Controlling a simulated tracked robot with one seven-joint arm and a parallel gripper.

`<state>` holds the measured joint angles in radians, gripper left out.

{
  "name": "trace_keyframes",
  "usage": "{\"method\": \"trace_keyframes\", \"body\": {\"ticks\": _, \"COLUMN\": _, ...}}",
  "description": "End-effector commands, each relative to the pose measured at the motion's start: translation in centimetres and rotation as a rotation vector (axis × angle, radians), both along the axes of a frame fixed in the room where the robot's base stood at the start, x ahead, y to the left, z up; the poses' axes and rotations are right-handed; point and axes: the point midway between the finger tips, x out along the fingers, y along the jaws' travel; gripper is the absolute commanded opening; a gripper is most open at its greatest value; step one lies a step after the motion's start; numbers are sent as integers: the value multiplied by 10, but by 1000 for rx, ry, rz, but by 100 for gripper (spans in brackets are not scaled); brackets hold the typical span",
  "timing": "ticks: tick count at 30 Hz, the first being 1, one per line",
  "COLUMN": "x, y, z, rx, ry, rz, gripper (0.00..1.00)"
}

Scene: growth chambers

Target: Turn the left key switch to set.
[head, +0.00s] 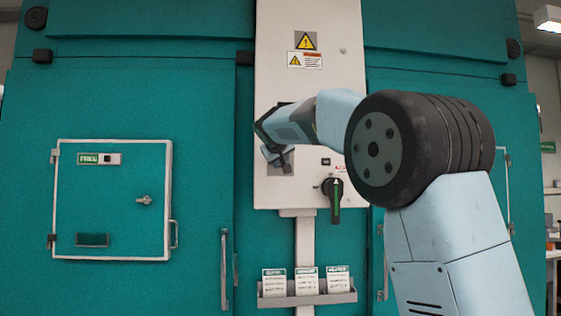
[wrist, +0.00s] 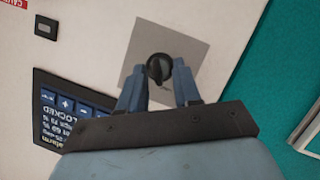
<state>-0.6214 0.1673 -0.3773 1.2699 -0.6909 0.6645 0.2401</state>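The left key switch shows in the wrist view as a round black knob (wrist: 160,67) on a square grey plate (wrist: 143,36) on the pale cabinet. My gripper (wrist: 159,75) has one blue-grey finger on either side of the knob, and both appear to touch it. The knob's exact setting is too small to read. In the head view my gripper (head: 275,155) is at the left side of the cabinet (head: 312,90) and covers the switch; part of the grey plate (head: 284,169) shows below it.
A large black and green rotary handle (head: 335,192) hangs right of the plate. A dark keypad with a display reading LOCKED (wrist: 58,118) lies beside it in the wrist view. A card holder (head: 306,298) is below the cabinet. A small hatch (head: 110,215) is on the teal wall.

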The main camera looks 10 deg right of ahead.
Motion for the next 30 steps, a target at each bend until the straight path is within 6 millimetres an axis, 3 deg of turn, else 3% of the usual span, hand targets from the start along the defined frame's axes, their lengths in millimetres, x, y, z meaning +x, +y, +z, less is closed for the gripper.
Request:
{"method": "trace_keyframes", "body": {"ticks": 11, "x": 4, "y": -1, "z": -1, "rx": 1, "ry": -1, "rz": 1, "gripper": 33}}
{"method": "trace_keyframes", "body": {"ticks": 21, "x": 4, "y": 0, "z": -1, "rx": 1, "ry": -1, "rz": 1, "gripper": 0}}
{"method": "trace_keyframes", "body": {"ticks": 30, "x": 4, "y": -1, "z": -2, "rx": 23, "ry": 0, "rz": 0, "gripper": 0}}
